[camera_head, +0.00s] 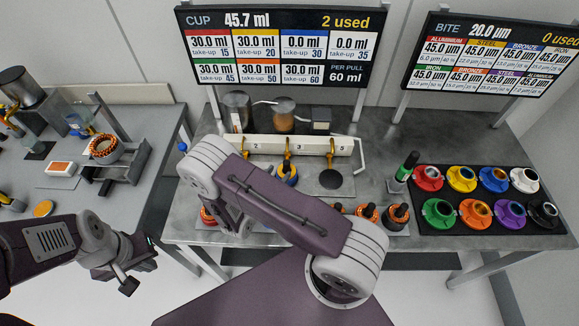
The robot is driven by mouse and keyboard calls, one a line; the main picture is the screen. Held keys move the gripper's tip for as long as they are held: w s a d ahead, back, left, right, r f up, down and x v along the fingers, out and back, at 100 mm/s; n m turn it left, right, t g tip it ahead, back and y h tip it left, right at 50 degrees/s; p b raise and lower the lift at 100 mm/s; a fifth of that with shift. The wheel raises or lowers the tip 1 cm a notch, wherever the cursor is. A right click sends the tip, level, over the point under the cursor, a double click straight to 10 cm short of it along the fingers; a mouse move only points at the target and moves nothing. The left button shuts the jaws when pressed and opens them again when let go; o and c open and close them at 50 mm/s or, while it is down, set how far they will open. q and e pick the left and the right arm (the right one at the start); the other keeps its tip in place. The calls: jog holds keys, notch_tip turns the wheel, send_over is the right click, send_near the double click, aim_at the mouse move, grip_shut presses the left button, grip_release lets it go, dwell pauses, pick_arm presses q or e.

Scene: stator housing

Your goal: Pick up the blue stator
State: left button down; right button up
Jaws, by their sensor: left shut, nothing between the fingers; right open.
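A blue ring-shaped part with a copper-coloured middle (286,174), which looks like the blue stator, stands under the middle nozzle of the dispenser rail, partly hidden by my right arm. My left gripper (142,268) is shut and empty in front of the left bench, well away from it. My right arm reaches across the middle bench. Its gripper (240,228) points down near the bench's front edge, left of the blue part, and is open. Its fingertips are hard to make out. Part of the front row of stators is hidden behind my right arm.
Several orange and dark stators (367,212) stand along the front of the bench. A black tray (462,234) with several coloured housings, one blue (493,178), is at right. A green-topped tool (405,170) stands beside it. The white dispenser rail (310,146) is behind.

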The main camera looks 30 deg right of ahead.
aim_at(286, 165)
jog(key=shift+w+d+f+p, duration=0.1)
jog(key=shift+w+d+p, duration=0.2)
jog(key=shift+d, duration=0.2)
jog(key=shift+x, duration=1.2)
jog(key=p+x, duration=0.2)
jog(key=x, duration=0.1)
jog(key=shift+f, duration=0.2)
jog(key=shift+w+d+f, duration=0.2)
jog(key=shift+w+d, duration=0.05)
jog(key=shift+d, duration=0.05)
pick_arm(q)
notch_tip(286, 165, up, 3)
jog(key=shift+r, duration=0.1)
pick_arm(e)
jog(key=shift+f, duration=0.1)
jog(key=shift+w+d, duration=0.15)
jog(key=c, duration=0.9)
grip_shut()
